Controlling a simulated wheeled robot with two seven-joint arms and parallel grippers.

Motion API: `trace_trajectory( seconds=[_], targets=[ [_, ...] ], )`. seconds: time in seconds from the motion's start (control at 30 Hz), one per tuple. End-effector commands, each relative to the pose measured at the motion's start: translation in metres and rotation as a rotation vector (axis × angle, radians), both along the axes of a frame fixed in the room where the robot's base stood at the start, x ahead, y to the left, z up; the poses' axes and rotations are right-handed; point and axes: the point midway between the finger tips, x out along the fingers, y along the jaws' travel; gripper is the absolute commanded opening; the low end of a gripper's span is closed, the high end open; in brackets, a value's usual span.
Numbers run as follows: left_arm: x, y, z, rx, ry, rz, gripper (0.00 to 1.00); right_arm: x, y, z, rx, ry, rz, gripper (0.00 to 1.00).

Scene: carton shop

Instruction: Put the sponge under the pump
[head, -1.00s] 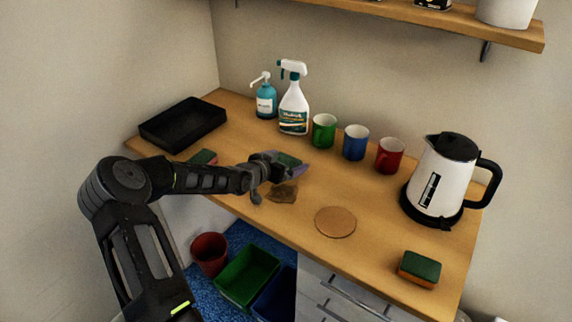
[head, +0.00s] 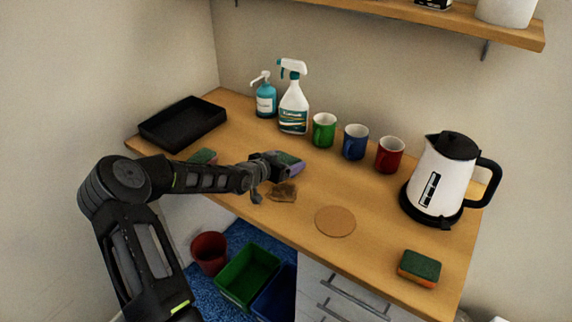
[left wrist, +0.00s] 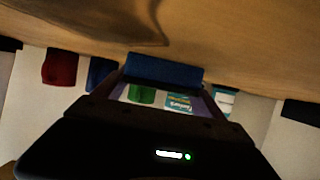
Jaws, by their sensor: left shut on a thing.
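My left gripper (head: 272,163) is shut on a sponge (head: 289,161) with a green top and purple-blue side, just over the middle of the counter. In the left wrist view the sponge (left wrist: 163,70) shows as a blue block between the fingers; I cannot tell whether it touches the wood. The pump bottle (head: 265,101), teal with a white nozzle pointing left, stands at the back of the counter, behind the gripper. A second green-topped sponge (head: 203,156) lies partly hidden behind my left arm, and a green and orange one (head: 419,268) lies at front right. My right gripper is not in view.
A spray bottle (head: 293,108) stands right of the pump, then green (head: 323,131), blue (head: 355,143) and red (head: 389,155) mugs. A black tray (head: 183,122) is at left, a kettle (head: 436,180) at right. A brown patch (head: 283,192) and round coaster (head: 335,221) lie in front.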

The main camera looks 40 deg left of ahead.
Motion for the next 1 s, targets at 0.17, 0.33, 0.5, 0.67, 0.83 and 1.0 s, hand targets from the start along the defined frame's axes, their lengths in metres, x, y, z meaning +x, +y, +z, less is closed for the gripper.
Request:
trace_trajectory(
  seconds=[0.17, 0.33, 0.5, 0.67, 0.83, 1.0],
  targets=[
    [0.0, 0.0, 0.0, 0.0, 0.0, 0.0, 0.4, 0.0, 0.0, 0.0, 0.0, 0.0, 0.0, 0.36],
    [0.0, 0.0, 0.0, 0.0, 0.0, 0.0, 0.38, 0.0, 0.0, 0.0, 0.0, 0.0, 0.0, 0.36],
    [0.0, 0.0, 0.01, 0.002, -0.001, -0.001, 0.38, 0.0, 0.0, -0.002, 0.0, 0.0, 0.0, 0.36],
    [0.0, 0.001, 0.035, 0.004, -0.001, 0.001, 0.38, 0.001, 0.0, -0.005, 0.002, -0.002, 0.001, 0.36],
    [-0.001, 0.002, 0.07, 0.003, -0.001, 0.002, 0.38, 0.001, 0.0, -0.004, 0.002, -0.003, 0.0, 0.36],
    [0.0, 0.001, 0.094, 0.0, 0.0, 0.001, 0.38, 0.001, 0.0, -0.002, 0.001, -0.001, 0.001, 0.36]
  ],
)
